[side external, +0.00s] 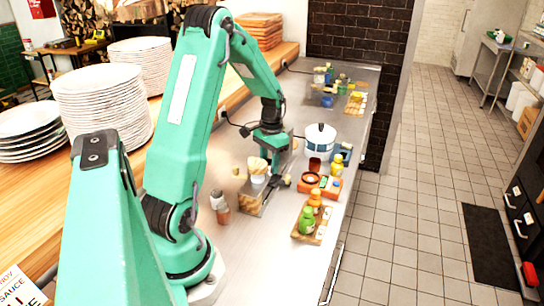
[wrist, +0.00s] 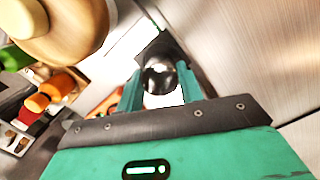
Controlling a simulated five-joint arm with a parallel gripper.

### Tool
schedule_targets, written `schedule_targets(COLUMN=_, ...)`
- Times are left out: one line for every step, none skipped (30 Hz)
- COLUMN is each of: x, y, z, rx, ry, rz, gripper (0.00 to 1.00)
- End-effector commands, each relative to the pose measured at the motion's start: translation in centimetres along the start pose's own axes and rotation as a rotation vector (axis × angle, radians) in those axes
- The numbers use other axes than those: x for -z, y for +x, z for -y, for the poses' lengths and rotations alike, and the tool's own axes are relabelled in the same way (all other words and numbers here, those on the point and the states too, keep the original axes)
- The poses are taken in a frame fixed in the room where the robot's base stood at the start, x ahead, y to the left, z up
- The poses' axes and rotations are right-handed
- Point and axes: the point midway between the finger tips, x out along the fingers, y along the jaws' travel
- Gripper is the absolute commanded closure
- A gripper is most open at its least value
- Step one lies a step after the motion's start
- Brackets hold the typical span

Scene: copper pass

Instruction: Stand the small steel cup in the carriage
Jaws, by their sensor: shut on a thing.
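My gripper (wrist: 160,82) is shut on the small steel cup (wrist: 160,76), a dark shiny round shape between its two teal fingers in the wrist view. In the side external view my gripper (side external: 280,181) is low over the steel counter, beside a holder of wooden utensils. The cup cannot be made out clearly there. I cannot tell which thing is the carriage.
On the steel counter (side external: 262,262) are wooden utensils (side external: 257,166), an orange device (side external: 309,182), a white pot (side external: 320,138), a tray with green (side external: 306,221) and orange bottles, and shakers (side external: 220,209). Plates (side external: 100,105) stack at left. The near counter is clear.

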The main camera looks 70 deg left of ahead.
Motion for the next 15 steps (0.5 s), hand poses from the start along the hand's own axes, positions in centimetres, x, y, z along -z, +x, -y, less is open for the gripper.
schedule_targets(x=0.0, y=0.7, z=0.0, rx=-0.002, ry=0.000, rz=0.004, gripper=0.85)
schedule_targets(x=0.1, y=1.0, z=0.0, rx=-0.001, ry=0.000, rz=0.003, gripper=0.85)
schedule_targets(x=0.1, y=1.4, z=0.0, rx=-0.001, ry=0.000, rz=0.002, gripper=0.85)
schedule_targets(x=0.1, y=1.6, z=0.0, rx=-0.001, ry=0.000, rz=0.002, gripper=0.85)
schedule_targets(x=0.1, y=1.8, z=0.0, rx=-0.001, ry=0.000, rz=0.002, gripper=0.85)
schedule_targets(x=0.2, y=1.9, z=0.0, rx=-0.001, ry=0.000, rz=0.001, gripper=0.85)
schedule_targets(x=0.2, y=2.0, z=0.0, rx=0.000, ry=0.000, rz=0.001, gripper=0.85)
schedule_targets(x=0.2, y=2.0, z=0.1, rx=0.000, ry=0.000, rz=0.000, gripper=0.85)
schedule_targets(x=0.2, y=2.0, z=0.1, rx=0.000, ry=0.000, rz=0.000, gripper=0.85)
schedule_targets(x=0.2, y=2.0, z=0.1, rx=0.000, ry=0.000, rz=0.000, gripper=0.85)
schedule_targets(x=0.2, y=2.0, z=0.1, rx=0.000, ry=0.000, rz=0.000, gripper=0.85)
schedule_targets(x=0.2, y=2.0, z=0.1, rx=0.000, ry=0.000, rz=0.000, gripper=0.85)
schedule_targets(x=0.2, y=2.0, z=0.1, rx=0.000, ry=0.000, rz=0.000, gripper=0.85)
schedule_targets(x=0.2, y=2.0, z=0.1, rx=0.000, ry=0.000, rz=0.000, gripper=0.85)
schedule_targets(x=0.2, y=2.0, z=0.1, rx=0.000, ry=0.000, rz=0.000, gripper=0.85)
